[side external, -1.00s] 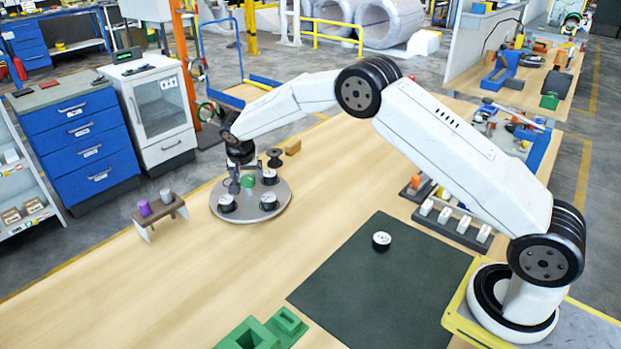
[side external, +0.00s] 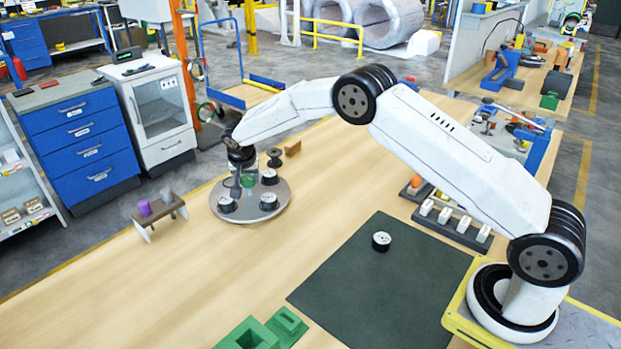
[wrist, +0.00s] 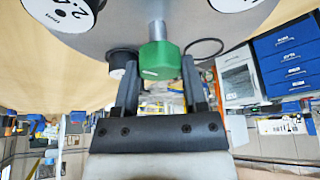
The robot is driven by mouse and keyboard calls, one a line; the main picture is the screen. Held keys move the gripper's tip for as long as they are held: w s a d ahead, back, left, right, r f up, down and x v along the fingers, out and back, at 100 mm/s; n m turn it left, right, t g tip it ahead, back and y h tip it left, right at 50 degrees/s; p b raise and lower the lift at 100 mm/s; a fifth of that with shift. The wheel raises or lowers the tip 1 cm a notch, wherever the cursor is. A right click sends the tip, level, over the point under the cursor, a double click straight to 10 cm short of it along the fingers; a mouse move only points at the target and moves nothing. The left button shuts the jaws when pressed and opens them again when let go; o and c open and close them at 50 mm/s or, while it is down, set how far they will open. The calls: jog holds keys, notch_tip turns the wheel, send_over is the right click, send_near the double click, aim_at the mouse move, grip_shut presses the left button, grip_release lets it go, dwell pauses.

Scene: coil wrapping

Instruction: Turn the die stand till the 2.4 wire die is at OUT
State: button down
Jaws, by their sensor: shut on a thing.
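The die stand (side external: 244,212) is a round grey turntable on the bench, left of centre in the side view. Several black-and-white wire dies sit on it, including a front-left one (side external: 227,205) and a front-right one (side external: 268,201). A green knob (wrist: 160,62) stands on a grey post at its middle. My gripper (side external: 246,183) is over the stand, its fingers on either side of the knob and shut on it. In the wrist view a die (wrist: 62,12) at top left has upside-down print that looks like 2.4. I cannot make out an OUT mark.
A small rack (side external: 160,216) with purple and grey cylinders stands left of the stand. A black spool (side external: 274,157) and a tan block (side external: 292,148) sit behind it. Another die (side external: 381,241) lies on the dark green mat (side external: 375,295). The bench between is clear.

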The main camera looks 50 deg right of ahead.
jog(key=shift+n, duration=0.5)
jog(key=shift+d+n+t+y, duration=0.1)
jog(key=shift+n+t+y, duration=0.45)
jog(key=shift+n, duration=0.85)
jog(key=shift+n+y, duration=0.75)
jog(key=shift+n, duration=0.95)
jog(key=shift+d+n+y, duration=0.1)
jog(key=shift+n+y, duration=0.55)
jog(key=shift+n, duration=1.15)
jog(key=shift+d+n+y, duration=0.1)
jog(key=shift+n+y, duration=0.55)
jog(key=shift+n, duration=1.15)
jog(key=shift+n+g+y, duration=0.5)
jog(key=shift+n+g, duration=0.1)
jog(key=shift+n, duration=1.2)
jog(key=shift+n+g+y, duration=0.5)
jog(key=shift+n+g, duration=0.05)
jog(key=shift+n, duration=1.25)
jog(key=shift+w+d+n+g, duration=0.1)
jog(key=shift+n+g, duration=0.35)
jog(key=shift+n, duration=0.75)
jog(key=shift+w+n+g, duration=0.1)
jog(key=shift+n+g, duration=0.35)
jog(key=shift+n, duration=0.75)
jog(key=shift+n+g, duration=0.4)
jog(key=shift+n, duration=0.6)
